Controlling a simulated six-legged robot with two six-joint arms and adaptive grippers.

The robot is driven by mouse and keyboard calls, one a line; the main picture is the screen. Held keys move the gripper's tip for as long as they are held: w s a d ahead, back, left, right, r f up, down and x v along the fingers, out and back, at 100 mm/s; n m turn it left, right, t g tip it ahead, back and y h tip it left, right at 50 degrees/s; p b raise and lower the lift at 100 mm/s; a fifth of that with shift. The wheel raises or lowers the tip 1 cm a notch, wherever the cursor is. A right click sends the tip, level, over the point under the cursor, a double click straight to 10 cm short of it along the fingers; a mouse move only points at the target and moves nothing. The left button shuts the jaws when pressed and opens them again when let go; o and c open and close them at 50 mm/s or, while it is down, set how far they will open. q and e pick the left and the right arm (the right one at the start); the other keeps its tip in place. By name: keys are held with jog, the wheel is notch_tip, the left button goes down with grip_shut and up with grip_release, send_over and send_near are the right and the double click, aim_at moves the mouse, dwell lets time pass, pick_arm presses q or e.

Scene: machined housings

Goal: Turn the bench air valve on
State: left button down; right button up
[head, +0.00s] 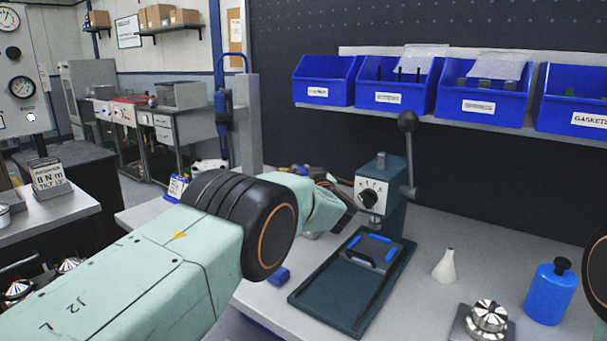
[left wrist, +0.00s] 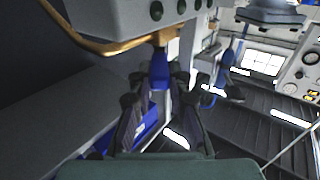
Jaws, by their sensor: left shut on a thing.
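In the left wrist view, a blue handle (left wrist: 159,72) sits below a brass-coloured pipe (left wrist: 98,45) and looks like the bench air valve's. My left gripper (left wrist: 160,90) is around this blue handle, its dark fingers shut on it from both sides. In the head view my left arm reaches forward over the bench, and its wrist hides most of the gripper and the valve. Whether the handle lies along or across the pipe is hard to tell. My right gripper is not in view.
A green press (head: 382,195) with a black-knobbed lever stands right of my left wrist. A white cone-shaped bottle (head: 445,266), a blue bottle (head: 549,292) and a silver knob-like part (head: 488,316) stand on the bench. Blue bins (head: 396,86) line the shelf behind.

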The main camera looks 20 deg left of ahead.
pick_arm(q)
jog(key=shift+r, duration=0.1)
jog(key=c, duration=1.7)
grip_release()
jog(key=o, duration=0.4)
jog(key=shift+w+a+f, duration=0.1)
jog(key=shift+w+f, duration=0.05)
jog(key=shift+f, duration=0.1)
jog(key=shift+o, duration=0.2)
jog(key=shift+r, duration=0.15)
jog(key=shift+s+d, duration=0.2)
jog(key=shift+s, duration=0.05)
jog(key=v, duration=0.5)
jog(key=shift+s, duration=0.15)
jog(key=shift+v, duration=0.95)
